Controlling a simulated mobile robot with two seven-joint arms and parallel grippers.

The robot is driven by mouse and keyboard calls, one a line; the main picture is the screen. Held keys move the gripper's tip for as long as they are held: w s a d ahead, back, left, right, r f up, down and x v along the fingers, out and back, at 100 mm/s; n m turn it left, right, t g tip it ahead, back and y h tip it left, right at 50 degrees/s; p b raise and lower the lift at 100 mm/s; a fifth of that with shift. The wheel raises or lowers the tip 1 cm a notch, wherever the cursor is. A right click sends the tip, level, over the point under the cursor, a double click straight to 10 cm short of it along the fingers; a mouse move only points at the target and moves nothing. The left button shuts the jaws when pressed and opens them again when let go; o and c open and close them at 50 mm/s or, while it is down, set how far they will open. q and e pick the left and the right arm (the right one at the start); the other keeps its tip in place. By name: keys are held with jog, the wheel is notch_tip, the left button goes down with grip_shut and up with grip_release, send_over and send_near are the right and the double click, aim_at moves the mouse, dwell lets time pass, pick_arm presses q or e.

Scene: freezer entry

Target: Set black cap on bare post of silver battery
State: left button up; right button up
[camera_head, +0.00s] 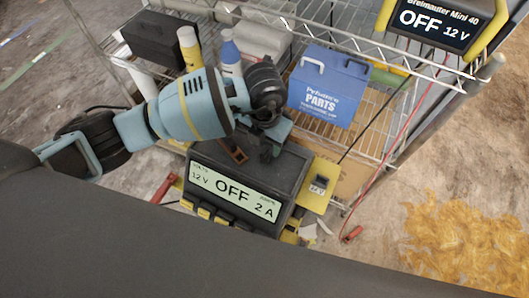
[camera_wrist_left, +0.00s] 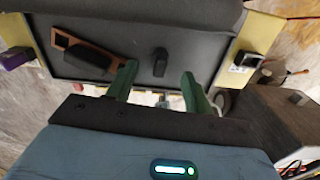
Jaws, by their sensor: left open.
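My left gripper (camera_head: 272,135) reaches down over the dark top of the charger that reads "OFF 2 A" (camera_head: 235,198). In the left wrist view its two green fingers (camera_wrist_left: 158,74) are apart. A small upright black piece, apparently the black cap (camera_wrist_left: 160,62), stands on the charger's top, in line with the gap between the fingers. Nothing is visibly gripped. I cannot make out the silver battery or its bare post for certain. A dark grey box (camera_wrist_left: 280,118) at the right of the left wrist view is cut off and unclear. My right gripper is out of view.
A brown bracket with a black piece (camera_wrist_left: 88,57) lies on the charger's top. Behind, a wire shelf holds a blue parts box (camera_head: 328,88), a black box (camera_head: 165,42) and bottles (camera_head: 230,55). Another charger (camera_head: 432,22) is at top right. A red cable (camera_head: 398,135) hangs at right.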

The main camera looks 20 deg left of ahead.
aim_at(264, 150)
pick_arm(q)
notch_tip(264, 150, down, 4)
jog(key=shift+s+f, duration=0.1)
jog(key=shift+s, duration=0.05)
jog(key=c, duration=1.1)
jog(key=shift+o, duration=0.2)
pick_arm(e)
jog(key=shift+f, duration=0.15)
pick_arm(q)
jog(key=shift+r, duration=0.6)
jog(key=r, duration=0.1)
jog(key=s+r, duration=0.1)
jog(key=shift+r, duration=0.3)
jog(key=s+r, duration=0.1)
jog(key=s, duration=1.4)
jog(key=shift+r+p, duration=0.15)
jog(key=shift+p, duration=0.25)
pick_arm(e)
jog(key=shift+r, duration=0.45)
pick_arm(q)
jog(key=shift+r, duration=0.15)
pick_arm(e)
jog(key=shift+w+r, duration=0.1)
